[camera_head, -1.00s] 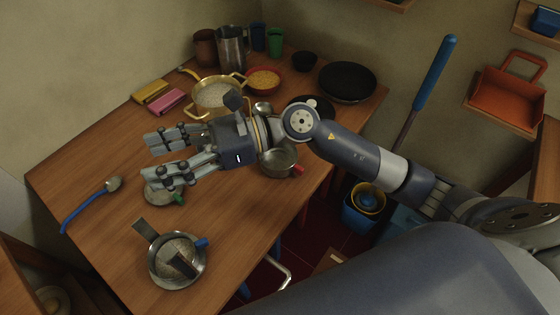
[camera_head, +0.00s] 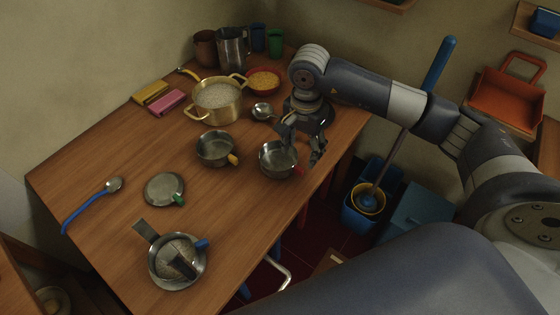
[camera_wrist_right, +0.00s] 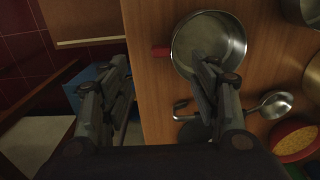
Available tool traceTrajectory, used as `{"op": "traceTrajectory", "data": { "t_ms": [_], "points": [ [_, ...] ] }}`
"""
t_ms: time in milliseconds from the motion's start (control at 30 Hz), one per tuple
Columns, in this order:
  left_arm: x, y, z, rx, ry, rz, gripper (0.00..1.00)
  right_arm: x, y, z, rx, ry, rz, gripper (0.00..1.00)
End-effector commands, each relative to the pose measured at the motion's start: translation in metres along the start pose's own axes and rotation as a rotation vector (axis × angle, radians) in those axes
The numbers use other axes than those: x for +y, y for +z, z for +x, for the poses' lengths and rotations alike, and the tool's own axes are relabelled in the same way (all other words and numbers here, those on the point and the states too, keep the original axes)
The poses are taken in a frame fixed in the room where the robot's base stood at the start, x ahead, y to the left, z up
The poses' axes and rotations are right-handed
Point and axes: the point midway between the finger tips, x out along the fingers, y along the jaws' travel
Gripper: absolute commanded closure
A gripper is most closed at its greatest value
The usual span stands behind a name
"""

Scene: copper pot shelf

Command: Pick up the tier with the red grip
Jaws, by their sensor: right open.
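The metal tier with the red grip (camera_head: 274,157) stands on the table near its right edge, with its red grip pointing right. In the right wrist view my right gripper (camera_wrist_right: 160,75) is open and empty, one finger overlapping the tier's rim in the picture, the other beyond the table edge. I cannot tell whether it touches. My left gripper is not in view.
A tier with a yellow grip (camera_head: 214,147), a round piece with a green grip (camera_head: 165,188) and a tier with a blue grip (camera_head: 176,262) stand on the table. A brass pot (camera_head: 220,110) and a ladle (camera_head: 263,111) are behind. A blue bucket (camera_head: 358,212) stands below.

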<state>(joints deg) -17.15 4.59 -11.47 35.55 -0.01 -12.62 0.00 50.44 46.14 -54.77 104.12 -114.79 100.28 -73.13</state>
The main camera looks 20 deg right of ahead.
Motion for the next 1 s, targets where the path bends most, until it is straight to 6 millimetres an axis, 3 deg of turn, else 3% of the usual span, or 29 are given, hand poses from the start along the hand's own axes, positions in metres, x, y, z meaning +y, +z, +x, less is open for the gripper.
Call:
{"op": "traceTrajectory", "data": {
  "t_ms": [100,367,600,900,1000],
  "points": [
    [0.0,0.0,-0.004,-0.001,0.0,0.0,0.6,0.0,0.001,0.017,-0.003,0.002,0.001,0.44],
    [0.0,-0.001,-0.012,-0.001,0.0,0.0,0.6,-0.002,0.002,0.038,-0.005,0.002,0.002,0.44],
    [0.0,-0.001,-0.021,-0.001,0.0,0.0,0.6,-0.006,0.003,0.073,-0.004,0.0,0.002,0.44],
    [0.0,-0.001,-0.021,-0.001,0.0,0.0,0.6,-0.007,0.002,0.079,-0.003,-0.003,0.0,0.44],
    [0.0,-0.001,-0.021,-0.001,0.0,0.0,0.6,-0.007,0.002,0.079,-0.003,-0.003,0.0,0.64]
  ]
}}
